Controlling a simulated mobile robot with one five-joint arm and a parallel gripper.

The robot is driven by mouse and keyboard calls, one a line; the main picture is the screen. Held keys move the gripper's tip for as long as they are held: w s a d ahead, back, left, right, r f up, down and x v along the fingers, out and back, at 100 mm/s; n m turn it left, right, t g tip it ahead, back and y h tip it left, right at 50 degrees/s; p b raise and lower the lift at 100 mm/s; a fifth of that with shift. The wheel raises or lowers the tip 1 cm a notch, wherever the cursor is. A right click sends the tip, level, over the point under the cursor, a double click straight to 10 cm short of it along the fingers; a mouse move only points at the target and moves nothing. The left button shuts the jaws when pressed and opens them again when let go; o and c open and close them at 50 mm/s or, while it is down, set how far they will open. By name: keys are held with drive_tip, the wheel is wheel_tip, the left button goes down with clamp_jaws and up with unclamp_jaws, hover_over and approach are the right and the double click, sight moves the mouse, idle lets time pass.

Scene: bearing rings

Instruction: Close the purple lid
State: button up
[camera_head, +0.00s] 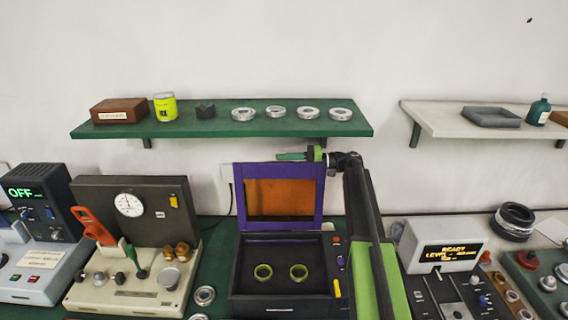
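The purple lid (237,194) stands raised at the back of a black box (242,303), with an orange panel inside its frame. My gripper (279,156) is just above the top edge of the lid in the picture, pointing left, with my arm coming up from the lower right. I cannot tell whether it touches the lid. Its green fingers are seen side-on, so the gap between them is hidden.
A green wall shelf (222,124) above holds a brown box, a yellow can and several metal rings. A beige gauge machine (130,205) stands left of the black box.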

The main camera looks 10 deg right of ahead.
clamp_jaws()
drive_tip(key=shift+s, duration=0.1)
idle(1.3)
